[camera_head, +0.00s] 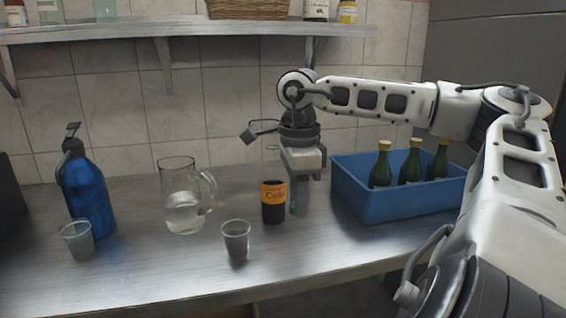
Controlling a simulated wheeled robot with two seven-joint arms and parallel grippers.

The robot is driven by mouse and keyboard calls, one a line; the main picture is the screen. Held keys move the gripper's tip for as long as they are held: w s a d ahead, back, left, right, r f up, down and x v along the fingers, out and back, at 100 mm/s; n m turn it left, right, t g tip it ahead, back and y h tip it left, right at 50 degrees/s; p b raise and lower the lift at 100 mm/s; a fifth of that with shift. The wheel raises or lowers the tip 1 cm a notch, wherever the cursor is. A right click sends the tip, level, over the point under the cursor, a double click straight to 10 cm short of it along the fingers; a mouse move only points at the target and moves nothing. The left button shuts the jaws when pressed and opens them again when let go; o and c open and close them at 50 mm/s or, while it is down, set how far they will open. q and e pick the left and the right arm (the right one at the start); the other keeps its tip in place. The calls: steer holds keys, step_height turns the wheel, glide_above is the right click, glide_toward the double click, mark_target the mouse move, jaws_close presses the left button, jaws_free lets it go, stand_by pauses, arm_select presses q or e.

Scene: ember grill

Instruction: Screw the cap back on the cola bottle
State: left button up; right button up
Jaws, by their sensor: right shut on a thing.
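The cola bottle (273,203) stands upright on the steel counter, with an orange label and dark cola low inside. Its clear neck rises just left of my right gripper, and no cap shows on it. My right gripper (298,208) points down close beside the bottle's right side, with its fingertips low near the counter. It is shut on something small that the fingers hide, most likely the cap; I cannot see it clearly. My left gripper is out of view.
A grey cup (236,240) stands in front of the bottle, and a glass water jug (184,208) stands to its left. A blue crate (362,208) with green bottles is at right. A blue dispenser (88,195) and another cup (78,240) are far left. A shelf (190,28) runs above.

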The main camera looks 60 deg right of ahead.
steer(key=w+a+f+n, duration=0.2)
steer(key=a+n, duration=0.6)
steer(key=w+a+f+n, duration=0.2)
steer(key=a+f+n, duration=0.1)
steer(key=a+n, duration=0.5)
steer(key=w+a+f+n, duration=0.2)
steer(key=a+n, duration=0.6)
arm_select(q)
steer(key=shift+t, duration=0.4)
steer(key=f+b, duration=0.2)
steer(key=b, duration=0.1)
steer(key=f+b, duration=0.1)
steer(key=b, duration=0.2)
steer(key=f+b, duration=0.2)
steer(key=b, duration=0.1)
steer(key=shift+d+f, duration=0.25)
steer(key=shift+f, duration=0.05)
arm_select(e)
step_height(320, 180, down, 8)
steer(key=a+n, duration=0.2)
steer(key=n, duration=0.1)
steer(key=shift+w+a+r, duration=0.15)
steer(key=shift+w+a, duration=0.05)
steer(key=shift+w, duration=0.1)
